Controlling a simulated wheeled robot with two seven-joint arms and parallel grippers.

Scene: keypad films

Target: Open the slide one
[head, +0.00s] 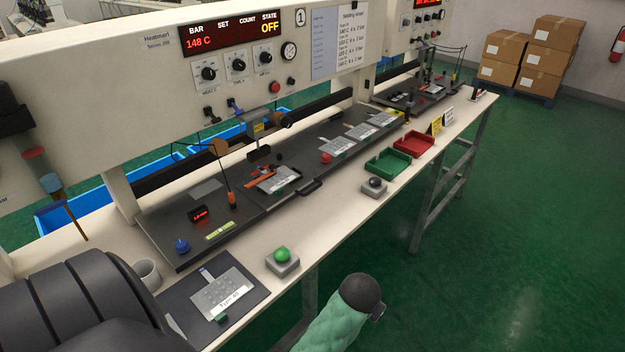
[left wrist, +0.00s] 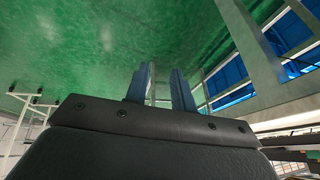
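The station marked 1 (head: 300,17) has a long dark bed on the bench. A dark slide plate (head: 270,203) with a black bar handle (head: 310,187) on its front edge lies in the middle of this bed. A pale keypad film (head: 279,179) with a white label lies on or by the plate, under the black press head (head: 259,153). My left gripper (left wrist: 160,85) shows two blue fingers, apart and empty, over green floor. The head view shows only my dark left arm at the lower left, away from the slide. My right gripper is not in view.
A dark mat (head: 185,302) with a keypad film, a grey cup (head: 147,274), a green button (head: 282,255) and a black button (head: 375,186) sit along the front. Green (head: 388,163) and red (head: 413,144) trays stand farther right. A green quilted shape (head: 335,325) is beside the bench.

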